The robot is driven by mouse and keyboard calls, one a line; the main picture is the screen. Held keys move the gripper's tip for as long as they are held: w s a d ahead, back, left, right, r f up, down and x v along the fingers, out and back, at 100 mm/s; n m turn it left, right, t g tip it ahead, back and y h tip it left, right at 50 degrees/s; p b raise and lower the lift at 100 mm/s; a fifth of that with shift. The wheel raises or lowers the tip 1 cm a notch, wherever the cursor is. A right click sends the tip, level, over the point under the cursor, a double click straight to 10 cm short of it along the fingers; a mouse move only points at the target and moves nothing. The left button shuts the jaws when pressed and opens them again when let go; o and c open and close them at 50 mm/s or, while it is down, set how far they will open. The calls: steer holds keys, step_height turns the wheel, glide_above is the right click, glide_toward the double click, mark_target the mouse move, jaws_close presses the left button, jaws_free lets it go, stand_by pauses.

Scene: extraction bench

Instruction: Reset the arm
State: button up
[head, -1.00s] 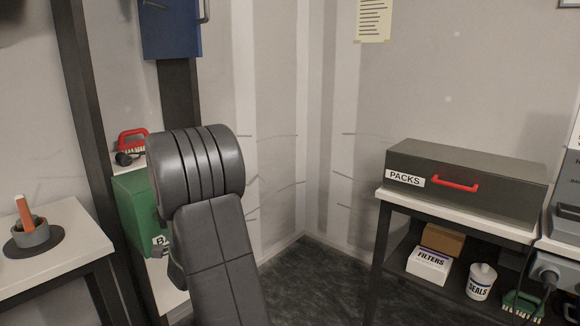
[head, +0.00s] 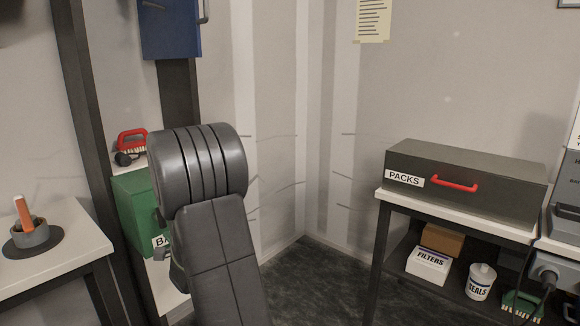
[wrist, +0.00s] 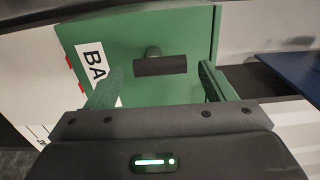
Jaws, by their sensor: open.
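My gripper (wrist: 160,69) is open in the wrist view, with its two fingers apart. A green box (wrist: 185,35) with a partly hidden "BA" label is in front of it. The box's dark handle (wrist: 160,66) shows between the fingers, and I see no finger closed on it. Whether the fingers touch the box is unclear. In the head view the green box (head: 131,205) stands on a shelf at the left, partly covered by my arm. My gripper is mostly hidden behind the arm there.
A red-handled brush (head: 132,140) is above the green box. A blue box (head: 170,28) is higher up. A white table with a grey pot (head: 31,235) is at left. A dark PACKS case (head: 465,170) sits on the right bench. The floor between is clear.

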mark_target(161, 223)
steer(key=v, duration=1)
steer(key=x, duration=1.4)
steer(key=shift+f+n, duration=0.1)
steer(key=shift+n, duration=0.3)
steer(key=shift+s+d+n, duration=0.1)
steer(key=shift+s+n, duration=0.05)
steer(key=shift+n, duration=0.55)
steer(key=n, duration=0.6)
steer(key=shift+s+a+n, duration=0.2)
steer(key=shift+n, duration=0.2)
steer(key=n+p, duration=0.3)
steer(key=n, duration=0.1)
steer(key=shift+n, duration=0.4)
steer(key=n+p, duration=0.2)
steer(key=shift+s+f+n+p, duration=0.1)
steer(key=shift+f+n+p, duration=0.05)
steer(key=shift+n+p, duration=0.2)
steer(key=shift+f+n+p, duration=0.15)
steer(key=shift+n+p, duration=0.3)
steer(key=shift+n, duration=0.1)
